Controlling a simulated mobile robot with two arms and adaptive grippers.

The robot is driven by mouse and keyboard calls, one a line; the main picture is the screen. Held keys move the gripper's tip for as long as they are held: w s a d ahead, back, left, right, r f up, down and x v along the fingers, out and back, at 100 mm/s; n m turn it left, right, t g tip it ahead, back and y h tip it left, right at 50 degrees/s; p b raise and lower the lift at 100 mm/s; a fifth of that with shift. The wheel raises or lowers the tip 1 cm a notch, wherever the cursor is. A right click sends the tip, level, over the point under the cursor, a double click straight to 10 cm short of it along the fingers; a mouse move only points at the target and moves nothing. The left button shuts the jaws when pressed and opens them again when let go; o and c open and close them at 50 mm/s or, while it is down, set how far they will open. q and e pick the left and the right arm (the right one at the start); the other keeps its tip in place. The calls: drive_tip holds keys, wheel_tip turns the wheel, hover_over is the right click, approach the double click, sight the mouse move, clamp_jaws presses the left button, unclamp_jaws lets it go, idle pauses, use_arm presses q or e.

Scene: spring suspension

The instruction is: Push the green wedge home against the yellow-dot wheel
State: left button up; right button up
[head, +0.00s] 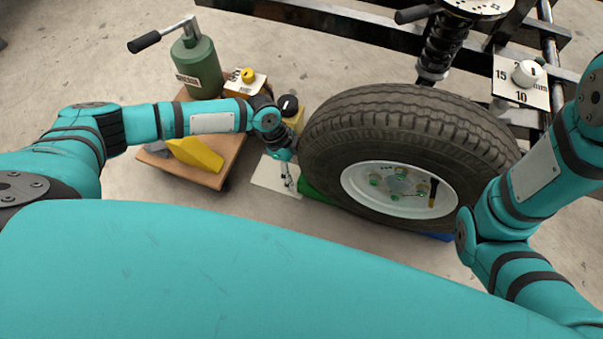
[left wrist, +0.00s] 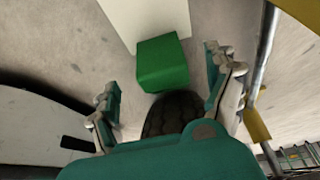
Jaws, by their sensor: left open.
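The wheel with a yellow dot on its hub (head: 330,140) stands upright, with its pale rim facing me. In the left wrist view the green wedge (left wrist: 162,63) lies ahead, between the two spread fingers in the picture. My left gripper (left wrist: 168,85) is open, and I see nothing held. In the head view it (head: 288,180) points down left of the tyre. Whether it touches the wedge I cannot tell. My right gripper is out of view.
A pale plate (head: 268,178) lies on the floor by my left gripper. A wooden board (head: 220,172) carries a yellow block (head: 196,154) and a green cylinder (head: 196,65). A blue piece (head: 437,236) shows under the tyre's right side. A black spring strut (head: 442,45) stands behind the wheel.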

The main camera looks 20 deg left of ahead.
use_arm(q)
drive_tip(key=v, duration=0.7)
drive_tip(key=shift+a+r, duration=0.3)
drive_tip(key=shift+a, duration=0.05)
drive_tip(key=shift+f, duration=0.1)
